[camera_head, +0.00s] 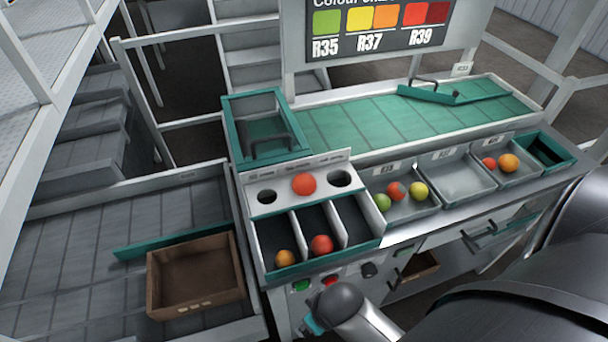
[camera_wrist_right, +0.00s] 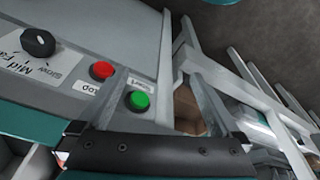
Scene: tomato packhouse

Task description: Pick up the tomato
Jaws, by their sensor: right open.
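A red tomato (camera_head: 304,184) sits on the middle hole of the white gauge panel (camera_head: 322,168). Below it, an orange tomato (camera_head: 285,258) and another red tomato (camera_head: 322,245) lie in separate slots of the divided bin. Green, red and yellow tomatoes (camera_head: 397,191) lie in a grey tray to the right. My right arm's end (camera_head: 335,303) is low in front of the console, below and apart from the tomatoes. In the right wrist view my right gripper (camera_wrist_right: 157,145) is open and empty, facing the console buttons. My left gripper is out of view.
A brown crate (camera_head: 240,272) stands at left. The green conveyor (camera_head: 375,128) runs behind the bins. Another tray holds a red and an orange tomato (camera_head: 508,163). A green button (camera_wrist_right: 138,100) and red button (camera_wrist_right: 102,71) are close to my right gripper. Railings stand around.

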